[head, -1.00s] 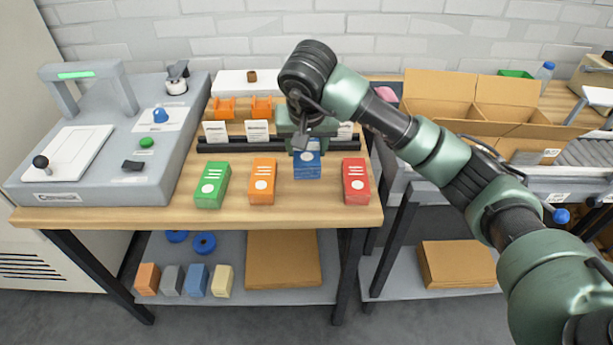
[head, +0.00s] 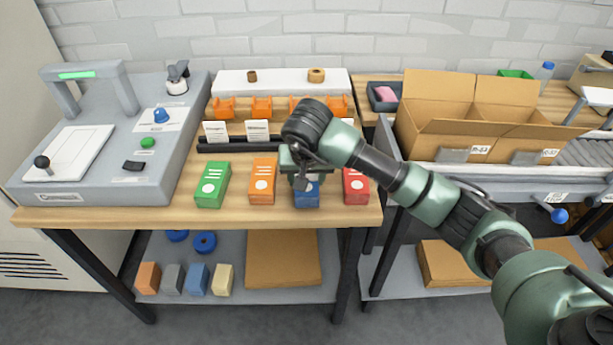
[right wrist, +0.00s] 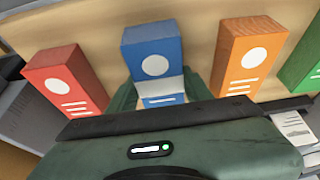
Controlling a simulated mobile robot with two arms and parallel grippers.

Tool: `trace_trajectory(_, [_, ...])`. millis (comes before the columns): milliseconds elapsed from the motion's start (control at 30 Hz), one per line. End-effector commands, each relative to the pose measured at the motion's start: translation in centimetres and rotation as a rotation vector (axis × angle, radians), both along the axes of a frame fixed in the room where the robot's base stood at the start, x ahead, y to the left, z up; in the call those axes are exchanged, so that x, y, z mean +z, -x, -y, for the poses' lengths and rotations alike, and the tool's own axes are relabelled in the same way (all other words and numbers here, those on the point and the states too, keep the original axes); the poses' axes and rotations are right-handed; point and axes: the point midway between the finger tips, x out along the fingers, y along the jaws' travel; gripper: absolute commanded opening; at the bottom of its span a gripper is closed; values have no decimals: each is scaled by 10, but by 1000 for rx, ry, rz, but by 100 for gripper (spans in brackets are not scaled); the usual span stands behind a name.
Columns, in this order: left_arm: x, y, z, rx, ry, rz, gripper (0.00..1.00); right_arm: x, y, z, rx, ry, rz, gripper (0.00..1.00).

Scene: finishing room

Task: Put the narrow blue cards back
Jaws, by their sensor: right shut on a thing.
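The blue card box (head: 306,197) is in the row near the front edge of the wooden table, between the orange box (head: 262,181) and the red box (head: 355,186). In the right wrist view the blue box (right wrist: 151,45) shows a white circle and sits between my fingers. My right gripper (head: 305,180) is shut on it from above and hides its rear part. The box looks upright and at table level; I cannot tell whether its base touches the table. The green box (head: 212,185) stands at the left end. My left gripper is not in view.
Behind the row are a black rail (head: 213,147), white label cards (head: 216,131) and several orange holders (head: 261,107). A grey machine (head: 100,150) fills the left side. Open cardboard boxes (head: 440,125) stand to the right. The table's front edge is close to the row.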

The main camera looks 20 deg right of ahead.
Motion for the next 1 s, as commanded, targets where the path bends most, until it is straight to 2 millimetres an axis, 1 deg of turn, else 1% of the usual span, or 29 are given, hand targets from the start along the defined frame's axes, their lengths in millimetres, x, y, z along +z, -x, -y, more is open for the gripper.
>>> trace_trajectory(33, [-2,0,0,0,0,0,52,-2,0,0,0,1,0,55])
trace_trajectory(100, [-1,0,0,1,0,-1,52,-1,0,0,0,1,0,72])
trace_trajectory(367, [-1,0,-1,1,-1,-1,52,-1,0,0,0,1,0,72])
trace_trajectory(467, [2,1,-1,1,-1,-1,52,3,0,0,-1,0,0,72])
trace_trajectory(533, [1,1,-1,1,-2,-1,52,8,1,-1,0,0,3,72])
trace_trajectory(667, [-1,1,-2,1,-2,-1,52,28,9,-2,1,2,5,72])
trace_trajectory(800, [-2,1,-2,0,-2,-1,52,57,20,-6,0,1,7,72])
trace_trajectory(1000, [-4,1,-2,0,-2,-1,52,93,35,-10,0,0,5,72])
